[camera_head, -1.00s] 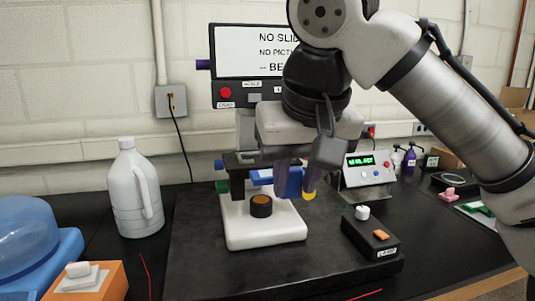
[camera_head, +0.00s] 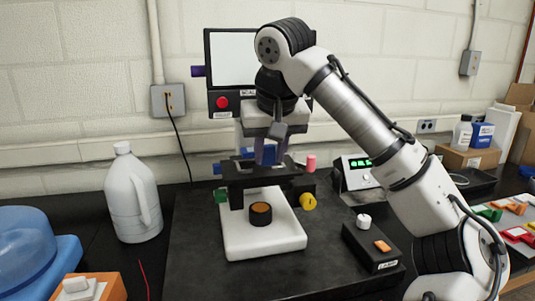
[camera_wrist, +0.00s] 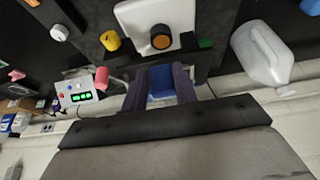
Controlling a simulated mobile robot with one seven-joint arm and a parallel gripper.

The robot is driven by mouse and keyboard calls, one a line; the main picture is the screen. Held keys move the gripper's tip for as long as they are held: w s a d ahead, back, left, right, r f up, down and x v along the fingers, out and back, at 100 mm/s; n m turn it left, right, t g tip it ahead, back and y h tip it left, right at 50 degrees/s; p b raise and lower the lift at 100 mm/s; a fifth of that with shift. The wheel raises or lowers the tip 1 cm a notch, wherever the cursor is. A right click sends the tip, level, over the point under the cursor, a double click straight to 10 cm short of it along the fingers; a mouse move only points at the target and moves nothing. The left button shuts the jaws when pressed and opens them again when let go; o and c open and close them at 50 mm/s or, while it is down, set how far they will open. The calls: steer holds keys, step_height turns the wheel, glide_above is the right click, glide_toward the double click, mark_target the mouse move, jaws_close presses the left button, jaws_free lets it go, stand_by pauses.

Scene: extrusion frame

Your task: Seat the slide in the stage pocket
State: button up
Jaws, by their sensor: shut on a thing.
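My gripper (camera_head: 268,153) is above the rear part of the black microscope stage (camera_head: 240,172), with its fingers pointing down. It is shut on a blue piece that appears to be the slide (camera_wrist: 161,84), held between the two purple fingers in the wrist view. The blue also shows behind the fingers in the head view. The stage also appears in the wrist view (camera_wrist: 200,62), just beyond the fingertips. The pocket itself cannot be made out, and I cannot tell whether the slide touches the stage.
A white microscope base (camera_head: 262,240) carries a dark round part with an orange top (camera_head: 260,212). A yellow knob (camera_head: 308,202) and pink knob (camera_head: 311,162) are right of the stage. A lamp box (camera_head: 372,247) stands front right, a white jug (camera_head: 133,195) left.

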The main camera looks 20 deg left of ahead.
mark_target(269, 156)
steer(key=shift+w+a+r, duration=0.1)
steer(key=shift+w+a, duration=0.3)
steer(key=shift+w, duration=0.2)
steer(key=p+x, duration=0.1)
steer(key=x, duration=0.2)
steer(key=shift+s+d+p, duration=0.1)
steer(key=shift+d+p, duration=0.05)
steer(key=shift+p, duration=0.15)
steer(key=shift+s+f, duration=0.1)
steer(key=shift+f, duration=0.35)
steer(key=o, duration=1)
steer(key=shift+c, duration=0.2)
steer(key=b+v, duration=0.1)
steer(key=v, duration=1.1)
steer(key=shift+f, duration=0.1)
